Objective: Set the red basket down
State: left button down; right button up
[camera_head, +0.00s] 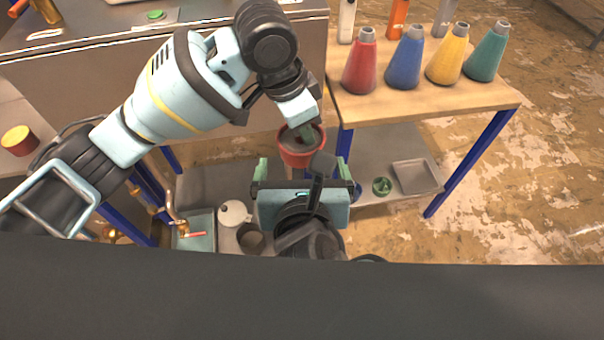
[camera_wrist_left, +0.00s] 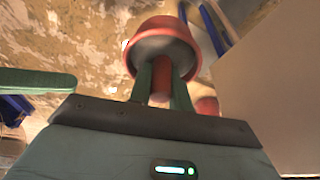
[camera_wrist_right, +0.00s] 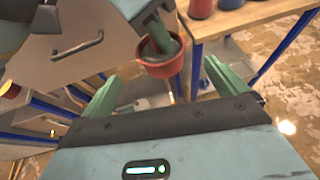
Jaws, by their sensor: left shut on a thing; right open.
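The red basket (camera_head: 290,158) is a small round red tub with a dark inside, held in the air in front of the workbench. It also shows in the left wrist view (camera_wrist_left: 188,35) and the right wrist view (camera_wrist_right: 160,71). My left gripper (camera_head: 305,131) is shut on the basket, its green fingers reaching into the tub around a red post (camera_wrist_left: 160,85). My right gripper (camera_head: 303,172) is open and empty, just below the basket in the head view. In the right wrist view (camera_wrist_right: 170,88) the basket is ahead of its spread fingers. The basket's underside is hidden.
A wooden-topped table (camera_head: 400,112) on the right carries red, blue, yellow and green cone-shaped flasks. Its lower shelf (camera_head: 395,150) holds a grey square tray (camera_head: 415,177) and a small green item (camera_head: 381,186). A white teapot-like vessel (camera_head: 233,213) stands low beside a blue-grey tray (camera_head: 194,241).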

aim_at(301, 141)
jog(key=x, duration=0.9)
jog(key=shift+w, duration=0.25)
jog(key=c, duration=1.1)
pick_arm(q)
jog(key=c, duration=1.2)
grip_release()
pick_arm(e)
jog(key=shift+c, duration=0.2)
pick_arm(q)
jog(key=shift+r, duration=0.1)
jog(key=v, duration=1.2)
jog(key=shift+f, duration=0.2)
